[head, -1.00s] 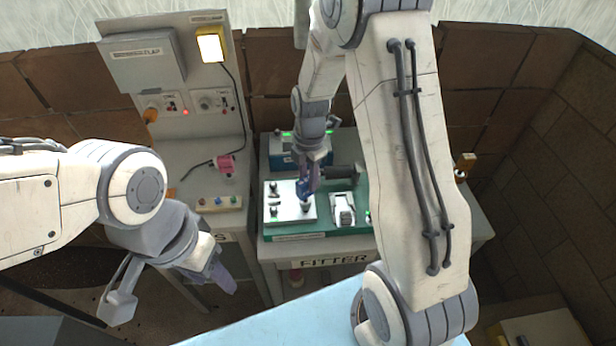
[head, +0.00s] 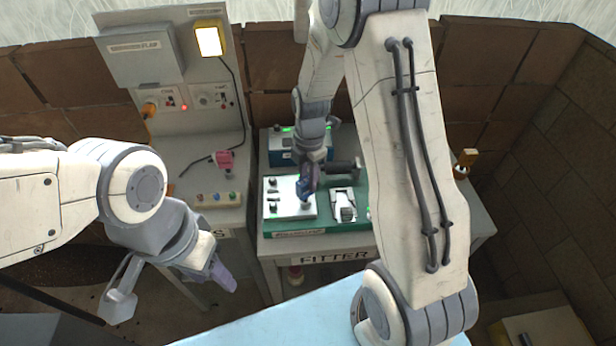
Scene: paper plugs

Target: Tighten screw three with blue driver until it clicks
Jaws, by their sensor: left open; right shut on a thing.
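A pale metal plate (head: 284,212) with several dark screws lies on the green fixture (head: 340,224) of the bench marked FITTER. My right gripper (head: 306,190) reaches down from above and is shut on the blue driver (head: 304,196), over the right part of the plate. The driver points down at the plate. Its tip and the screw under it are too small and covered to tell whether they touch. No number for the screws can be read. My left gripper (head: 221,277) is open and empty, low at the left, well apart from the bench.
A dark-handled tool (head: 343,165) and a metal clamp-like part (head: 343,206) sit right of the plate. A blue box (head: 284,147) with green lights stands behind. My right forearm covers the bench's right part.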

